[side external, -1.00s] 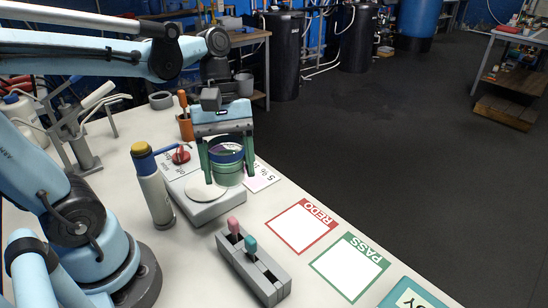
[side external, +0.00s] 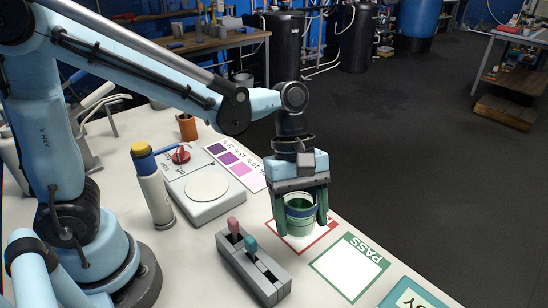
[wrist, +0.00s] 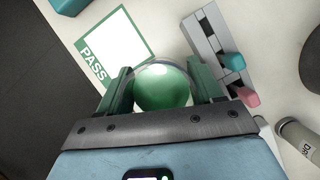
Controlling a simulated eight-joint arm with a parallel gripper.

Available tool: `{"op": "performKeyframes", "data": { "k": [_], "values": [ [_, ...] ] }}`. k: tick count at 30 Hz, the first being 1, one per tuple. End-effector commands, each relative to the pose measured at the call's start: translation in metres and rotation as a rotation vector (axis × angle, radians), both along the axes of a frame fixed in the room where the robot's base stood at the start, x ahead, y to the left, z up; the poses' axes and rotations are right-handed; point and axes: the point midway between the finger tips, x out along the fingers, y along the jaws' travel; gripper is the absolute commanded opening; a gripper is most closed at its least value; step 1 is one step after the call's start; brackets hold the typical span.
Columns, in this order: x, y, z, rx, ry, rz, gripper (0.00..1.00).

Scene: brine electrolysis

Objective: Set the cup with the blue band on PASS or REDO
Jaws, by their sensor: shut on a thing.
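The cup with the blue band (side external: 300,222) is between the fingers of my gripper (side external: 302,212), which is shut on it. In the side view the cup is upright and hangs over the REDO square (side external: 327,236); I cannot tell how high. The wrist view shows the cup from above with green inside (wrist: 163,88), between the green fingers of my gripper (wrist: 163,92). The green-edged PASS square (side external: 348,268) lies empty, nearer the camera; it also shows in the wrist view (wrist: 116,47). The REDO square is partly hidden by the cup and fingers.
A grey block with a pink and a teal lever (side external: 252,262) stands left of the squares. Behind it are a stirrer with a white round plate (side external: 207,188), a bottle with a yellow and blue top (side external: 153,188), and a purple colour card (side external: 235,166). A teal-edged square (side external: 412,296) lies in front.

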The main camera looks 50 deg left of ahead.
Motion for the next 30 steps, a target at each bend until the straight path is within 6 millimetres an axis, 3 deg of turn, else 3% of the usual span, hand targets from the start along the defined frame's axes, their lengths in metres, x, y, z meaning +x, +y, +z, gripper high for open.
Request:
{"op": "performKeyframes", "data": {
  "k": [6,12,17,24,30],
  "values": [
    [0.031,0.027,-0.024,-0.001,0.001,0.003,0.28],
    [0.048,0.044,-0.039,-0.001,0.000,0.000,0.28],
    [0.053,0.048,-0.044,-0.001,0.001,-0.001,0.28],
    [0.053,0.048,-0.073,0.000,0.000,-0.002,0.28],
    [0.053,0.048,-0.083,0.000,-0.001,-0.002,0.28]
  ]
}}
